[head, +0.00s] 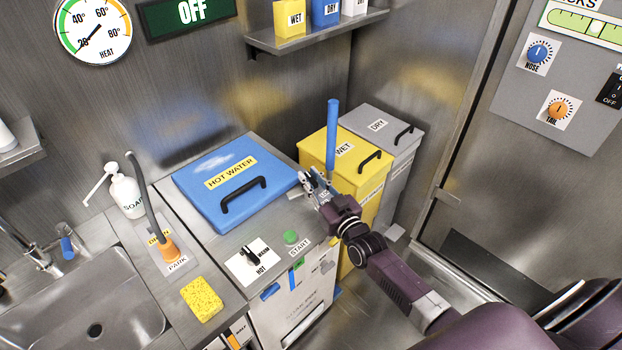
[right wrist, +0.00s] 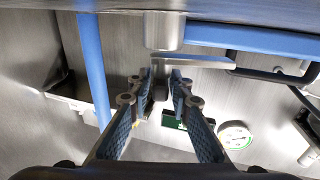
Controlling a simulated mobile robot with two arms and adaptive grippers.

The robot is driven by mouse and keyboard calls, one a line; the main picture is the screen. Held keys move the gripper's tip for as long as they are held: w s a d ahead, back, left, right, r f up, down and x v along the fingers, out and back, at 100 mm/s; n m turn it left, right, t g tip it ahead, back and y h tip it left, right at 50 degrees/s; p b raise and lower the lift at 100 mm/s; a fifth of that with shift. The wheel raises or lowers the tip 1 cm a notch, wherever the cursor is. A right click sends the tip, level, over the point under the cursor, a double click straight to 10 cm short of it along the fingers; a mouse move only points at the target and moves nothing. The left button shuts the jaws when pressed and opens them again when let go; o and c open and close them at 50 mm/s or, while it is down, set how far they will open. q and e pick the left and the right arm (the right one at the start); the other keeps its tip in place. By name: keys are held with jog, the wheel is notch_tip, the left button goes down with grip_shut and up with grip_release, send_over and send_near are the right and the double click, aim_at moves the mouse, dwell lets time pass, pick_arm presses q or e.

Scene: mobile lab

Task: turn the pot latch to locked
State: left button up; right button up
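The pot is the hot water unit with a blue lid (head: 212,202) and a black handle (head: 243,196). My right gripper (head: 312,185) is at the lid's right edge in the head view, hiding the latch there. In the right wrist view, a silver metal latch (right wrist: 192,62) sits below a round metal boss (right wrist: 163,30). A metal tab of it (right wrist: 160,82) reaches down between the fingertips of my right gripper (right wrist: 161,92). The fingers look apart, with small gaps beside the tab. No locked mark is readable. My left gripper is out of view.
A blue upright bar (head: 332,135) rises just behind my right gripper. Yellow WET (head: 316,149) and grey DRY (head: 355,116) bins stand to the right. A dial lever (head: 250,256) and green start button (head: 291,237) are in front of the lid. A sink (head: 60,300) is at left.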

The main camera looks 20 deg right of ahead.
jog(key=shift+o, duration=0.8)
jog(key=shift+f, duration=0.1)
jog(key=shift+s+f, duration=0.1)
jog(key=shift+s, duration=0.15)
jog(key=s, duration=0.7)
jog(key=s+d, duration=0.1)
jog(key=s, duration=0.3)
jog(key=shift+s, duration=0.3)
